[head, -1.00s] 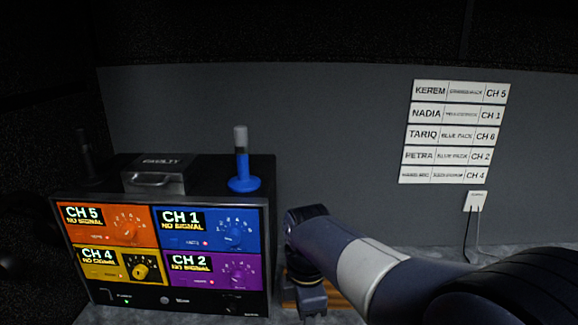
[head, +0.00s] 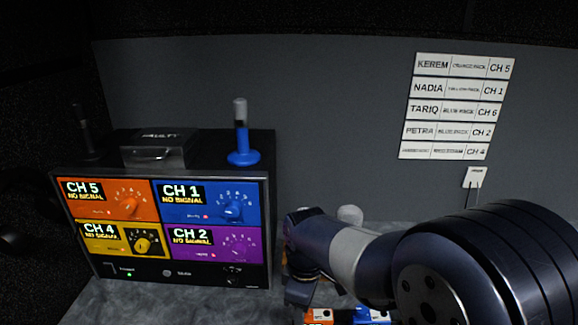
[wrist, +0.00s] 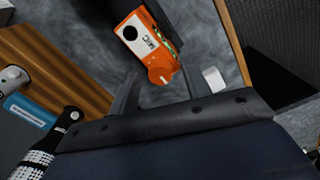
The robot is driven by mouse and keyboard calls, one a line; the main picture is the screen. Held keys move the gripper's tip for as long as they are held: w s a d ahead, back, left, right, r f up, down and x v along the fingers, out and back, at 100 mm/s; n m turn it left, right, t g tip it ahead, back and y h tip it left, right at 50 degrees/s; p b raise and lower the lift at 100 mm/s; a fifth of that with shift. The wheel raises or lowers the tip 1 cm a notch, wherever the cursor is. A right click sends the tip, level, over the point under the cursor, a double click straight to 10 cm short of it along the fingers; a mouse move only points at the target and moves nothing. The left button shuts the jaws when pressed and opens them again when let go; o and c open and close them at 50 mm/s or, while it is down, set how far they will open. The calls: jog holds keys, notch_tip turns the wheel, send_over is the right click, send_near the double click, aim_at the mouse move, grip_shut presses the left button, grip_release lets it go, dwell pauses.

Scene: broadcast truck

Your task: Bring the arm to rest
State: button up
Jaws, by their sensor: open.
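My arm (head: 350,245) reaches in from the lower right of the head view, its wrist bent down beside the receiver unit. My gripper (wrist: 158,82) shows in the wrist view with its two dark fingers apart and nothing held between them. An orange pack (wrist: 148,45) lies just beyond the fingertips on the grey surface. In the head view the gripper's fingertips are hard to make out, low at the arm's far end.
Orange (head: 318,316) and blue (head: 372,315) packs lie at the bottom edge. Name strips (head: 455,105) hang on the wall. Wooden surface (wrist: 60,75) lies left.

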jog(key=m, duration=0.6)
jog(key=shift+b, duration=0.4)
jog(key=m+b, duration=0.1)
jog(key=m, duration=0.5)
jog(key=shift+m, duration=0.4)
jog(key=shift+r, duration=1.5)
jog(key=shift+s+d, duration=0.1)
